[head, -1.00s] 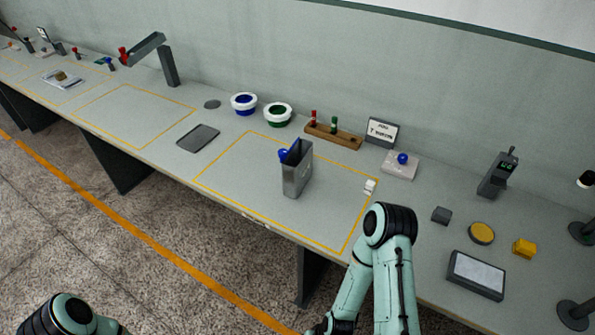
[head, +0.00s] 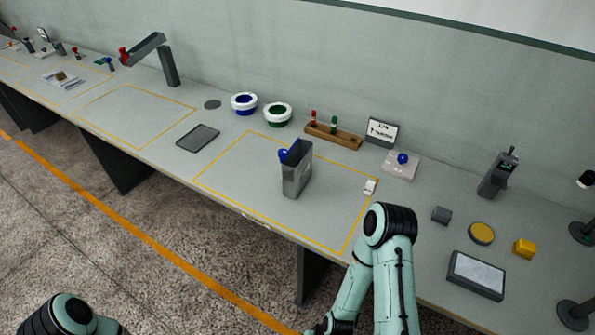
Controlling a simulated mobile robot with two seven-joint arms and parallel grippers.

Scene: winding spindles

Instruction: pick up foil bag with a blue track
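A grey, metallic-looking upright holder (head: 297,171), open at the top, stands inside the yellow-outlined area of the bench. It may be the foil bag, but I cannot tell for sure. A blue rounded piece (head: 283,155) shows at its left edge, partly hidden by it. I see no clear blue track. Parts of both my arms show at the bottom of the head view, short of the holder. Neither of my grippers is in view.
A wooden rack (head: 333,137), a sign (head: 382,132) and a small white block (head: 370,186) are nearby. A dark flat tray (head: 198,138) lies left. The outlined area is mostly clear.

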